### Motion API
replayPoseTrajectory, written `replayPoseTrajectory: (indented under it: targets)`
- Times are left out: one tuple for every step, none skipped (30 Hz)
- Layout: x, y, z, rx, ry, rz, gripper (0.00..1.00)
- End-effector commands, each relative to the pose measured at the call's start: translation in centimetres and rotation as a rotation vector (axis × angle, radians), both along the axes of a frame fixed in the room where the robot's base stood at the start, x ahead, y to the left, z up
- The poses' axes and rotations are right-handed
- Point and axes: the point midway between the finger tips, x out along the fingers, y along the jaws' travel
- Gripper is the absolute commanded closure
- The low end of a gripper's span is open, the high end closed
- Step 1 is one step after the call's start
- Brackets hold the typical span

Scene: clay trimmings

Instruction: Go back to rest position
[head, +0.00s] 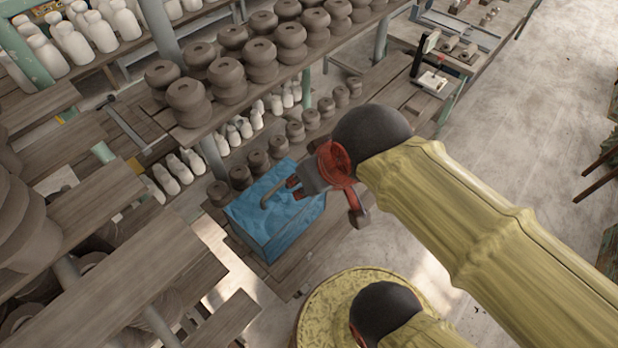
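My arm, in a yellow sleeve, reaches in from the lower right of the head view. My gripper (293,187), dark grey and red, is at its end, over the right part of a blue-lined box (259,240). Its fingertips are small and seen from above, so whether they are open or shut is unclear. A brown, bent, stick-like piece (274,191) shows at the blue box, just left of the fingertips. I cannot tell whether it touches them, and I see nothing clearly held.
Wooden shelves (140,245) fill the left side. Brown clay pots (227,78) and white bottles (72,42) stand in rows above and behind the box. A bench with a small device (432,80) is at the upper right. Open concrete floor (545,120) lies to the right.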

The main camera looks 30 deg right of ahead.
Motion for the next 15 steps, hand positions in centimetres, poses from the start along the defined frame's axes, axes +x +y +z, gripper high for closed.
replayPoseTrajectory:
  targets:
    - [0.0,0.0,0.0,0.000,0.000,0.000,0.70]
    - [0.0,0.0,0.0,0.000,0.000,0.000,0.70]
    - [0.0,0.0,-0.1,0.000,0.000,-0.001,0.70]
    - [0.0,0.0,-0.1,0.000,0.000,-0.001,0.70]
    - [0.0,0.0,-0.3,0.000,0.000,-0.001,0.70]
    - [0.0,0.0,-0.6,0.000,0.000,-0.001,0.70]
    - [0.0,0.0,-0.9,0.000,0.000,-0.001,0.70]
    - [0.0,0.0,-1.2,0.000,0.000,-0.001,0.70]
    - [0.0,0.0,-1.8,0.000,0.000,-0.001,0.70]
    - [0.0,0.0,-2.3,0.001,0.000,-0.002,0.70]
    - [0.0,0.0,-2.9,0.001,0.000,-0.002,0.70]
    - [0.0,0.0,-3.7,0.001,0.000,-0.002,0.70]
    - [0.0,0.0,-4.4,0.001,0.000,-0.002,0.70]
    - [0.0,0.0,-5.2,0.001,0.000,-0.002,0.70]
    - [0.0,0.0,-6.2,0.001,0.001,-0.002,0.70]
